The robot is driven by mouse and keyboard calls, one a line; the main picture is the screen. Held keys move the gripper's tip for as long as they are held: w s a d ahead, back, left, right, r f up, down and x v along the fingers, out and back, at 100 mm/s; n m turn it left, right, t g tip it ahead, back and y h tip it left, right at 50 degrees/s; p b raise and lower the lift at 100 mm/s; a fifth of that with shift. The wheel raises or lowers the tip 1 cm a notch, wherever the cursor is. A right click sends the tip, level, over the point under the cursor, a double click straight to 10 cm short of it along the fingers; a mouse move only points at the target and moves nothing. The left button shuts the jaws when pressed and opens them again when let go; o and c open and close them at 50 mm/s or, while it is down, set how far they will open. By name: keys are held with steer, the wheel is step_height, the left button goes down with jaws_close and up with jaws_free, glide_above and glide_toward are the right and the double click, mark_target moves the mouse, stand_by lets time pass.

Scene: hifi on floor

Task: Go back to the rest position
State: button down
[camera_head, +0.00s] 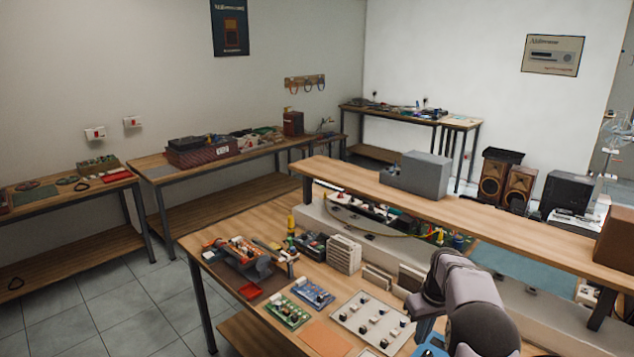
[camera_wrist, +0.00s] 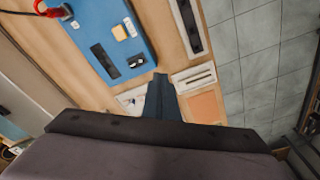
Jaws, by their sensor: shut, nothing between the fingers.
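My gripper (camera_wrist: 160,80) shows in the wrist view as dark blue-grey fingers pressed together, with nothing between them. In the head view my gripper (camera_head: 425,327) is at the lower right, partly hidden by my arm, above the front of the wooden workbench (camera_head: 225,262). In the wrist view the fingertips appear over the bench top, near the lower right corner of a blue panel (camera_wrist: 98,22). I cannot tell how high they are above the bench.
Circuit boards (camera_head: 288,312), a white panel with black knobs (camera_head: 372,322) and an orange pad (camera_head: 320,338) lie on the bench, left of my arm. A raised shelf (camera_head: 470,222) runs behind my arm. Tiled floor (camera_head: 120,305) is clear to the left.

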steer(key=s+a+r+m, duration=0.1)
steer(key=s+a+r, duration=0.2)
steer(key=s+a, duration=0.35)
steer(key=s+a+r, duration=0.2)
steer(key=s+a, duration=0.2)
steer(key=s, duration=0.6)
steer(key=s+a+f+m+g, duration=0.1)
steer(key=s+a+f, duration=0.15)
steer(key=s, duration=1.45)
step_height(320, 180, down, 43)
steer(key=b, duration=4.3)
steer(key=shift+a+b, duration=0.4)
steer(key=shift+a, duration=0.05)
